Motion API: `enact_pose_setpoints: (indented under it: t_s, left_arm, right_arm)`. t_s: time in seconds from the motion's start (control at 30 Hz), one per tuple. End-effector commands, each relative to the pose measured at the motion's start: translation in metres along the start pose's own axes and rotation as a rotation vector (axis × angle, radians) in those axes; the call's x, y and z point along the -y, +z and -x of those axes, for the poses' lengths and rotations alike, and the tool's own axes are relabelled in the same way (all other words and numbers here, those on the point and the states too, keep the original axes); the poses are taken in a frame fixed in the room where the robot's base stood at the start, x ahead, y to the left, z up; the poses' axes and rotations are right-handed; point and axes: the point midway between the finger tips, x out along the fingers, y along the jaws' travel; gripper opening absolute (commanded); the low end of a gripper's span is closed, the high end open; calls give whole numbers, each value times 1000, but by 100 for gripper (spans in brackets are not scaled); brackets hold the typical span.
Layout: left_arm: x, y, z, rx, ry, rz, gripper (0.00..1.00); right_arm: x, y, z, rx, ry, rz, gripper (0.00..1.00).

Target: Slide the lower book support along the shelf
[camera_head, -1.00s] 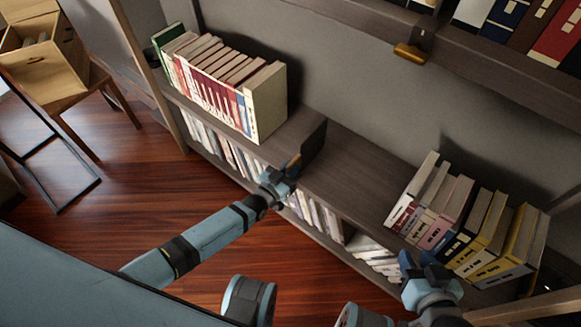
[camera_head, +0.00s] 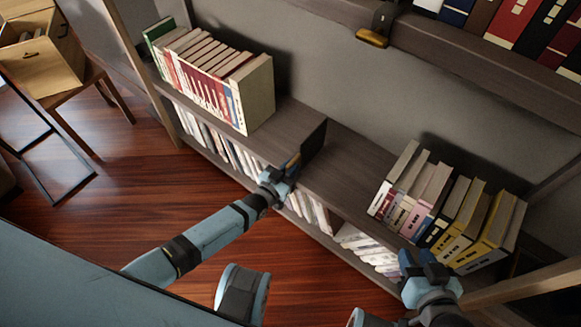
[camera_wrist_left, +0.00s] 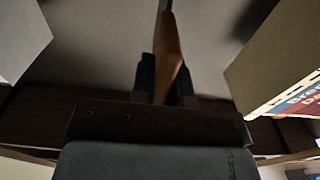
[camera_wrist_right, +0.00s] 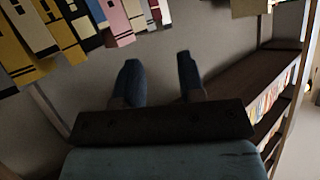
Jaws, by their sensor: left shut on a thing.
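The lower book support (camera_head: 316,141) is a dark upright plate on the shelf, between the two groups of books, with a golden-brown handle (camera_head: 293,160) at its front edge. My left gripper (camera_head: 287,168) is shut on that handle. In the left wrist view the handle (camera_wrist_left: 170,60) stands between the blue fingers. My right gripper (camera_head: 415,259) is in front of the shelf by the right-hand books. In the right wrist view its fingers (camera_wrist_right: 159,70) are apart with nothing between them.
A row of books (camera_head: 215,85) stands left of the support, with a bare gap between. Leaning books (camera_head: 440,210) stand to its right across bare shelf (camera_head: 345,170). A higher shelf carries another support with a gold handle (camera_head: 372,38).

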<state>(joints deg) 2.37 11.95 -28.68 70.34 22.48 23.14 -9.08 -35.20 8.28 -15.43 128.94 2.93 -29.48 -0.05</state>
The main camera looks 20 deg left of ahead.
Motion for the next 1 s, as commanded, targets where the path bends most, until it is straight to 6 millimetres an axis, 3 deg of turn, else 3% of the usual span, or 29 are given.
enact_pose_setpoints:
  t_s: [0.03,0.07,0.17,0.57,0.67,1.0]
  left_arm:
    - [0,1,1,2,0,0,0]
    - [0,1,1,2,0,0,17]
    - [0,1,1,1,0,0,40]
    - [0,0,9,2,0,0,40]
    - [0,0,24,2,0,0,40]
    - [0,-1,100,3,0,-1,40]
  right_arm:
    - [0,0,0,0,0,-1,36]
    - [0,0,0,0,0,-1,36]
    - [0,0,0,-1,0,-2,36]
    - [1,-3,1,-1,1,-3,36]
    - [0,-5,2,1,3,-1,36]
    - [-4,-2,3,28,17,11,36]
